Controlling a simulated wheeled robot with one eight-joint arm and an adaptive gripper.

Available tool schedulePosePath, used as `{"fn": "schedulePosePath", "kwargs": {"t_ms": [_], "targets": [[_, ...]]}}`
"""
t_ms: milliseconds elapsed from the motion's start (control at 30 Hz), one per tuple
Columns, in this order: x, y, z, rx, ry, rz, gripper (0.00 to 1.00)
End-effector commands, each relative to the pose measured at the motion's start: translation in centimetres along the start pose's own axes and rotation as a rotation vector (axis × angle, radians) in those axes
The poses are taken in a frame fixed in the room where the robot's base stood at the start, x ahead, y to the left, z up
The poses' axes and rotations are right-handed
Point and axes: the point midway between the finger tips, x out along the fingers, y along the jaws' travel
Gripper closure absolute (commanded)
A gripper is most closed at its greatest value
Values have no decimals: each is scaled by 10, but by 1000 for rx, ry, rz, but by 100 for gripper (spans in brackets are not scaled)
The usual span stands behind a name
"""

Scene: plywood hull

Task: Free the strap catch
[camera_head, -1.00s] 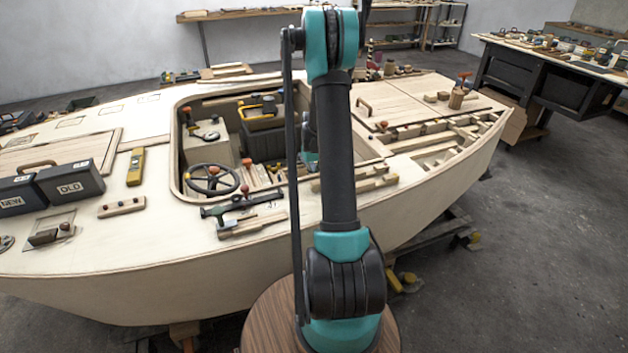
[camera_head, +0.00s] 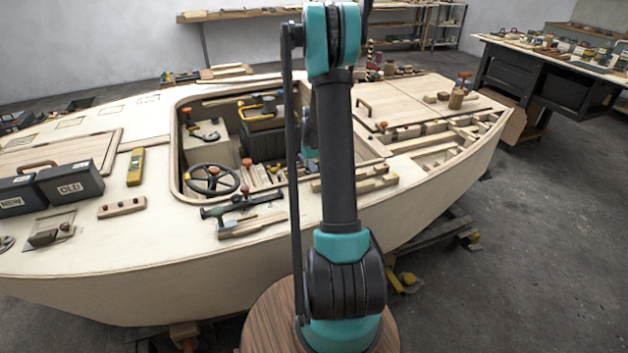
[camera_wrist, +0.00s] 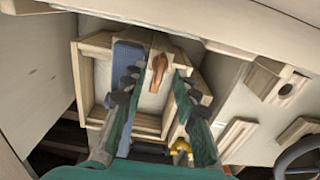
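In the wrist view, an orange-brown lever-shaped piece (camera_wrist: 157,70), which looks like the catch, stands on a pale panel inside a wooden frame (camera_wrist: 87,85). A blue strap-like band (camera_wrist: 126,57) runs down the panel to its left. My gripper (camera_wrist: 158,82) is open, one dark finger on each side of the orange-brown piece. The left finger overlaps the blue band; I cannot tell whether it touches it. No contact with the orange-brown piece shows. In the head view my arm hides this place and most of my gripper.
A wooden block with a round hole (camera_wrist: 277,85) and a steering wheel (camera_wrist: 300,145) lie to the right in the wrist view. A yellow fitting (camera_wrist: 181,148) is below. The cockpit rim (camera_head: 178,150) and walls enclose the space tightly. Tools lie on the near deck.

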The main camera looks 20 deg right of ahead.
Motion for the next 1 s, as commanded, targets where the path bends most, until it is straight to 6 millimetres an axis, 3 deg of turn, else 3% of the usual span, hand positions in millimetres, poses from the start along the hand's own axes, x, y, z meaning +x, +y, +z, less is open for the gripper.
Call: {"fn": "schedulePosePath", "kwargs": {"t_ms": [300, 500, 1000], "targets": [[-65, 0, 1, 0, 0, 0, 71], [-92, 0, 0, 0, 0, 0, 71], [-101, 0, 0, 0, 0, 0, 71]]}}
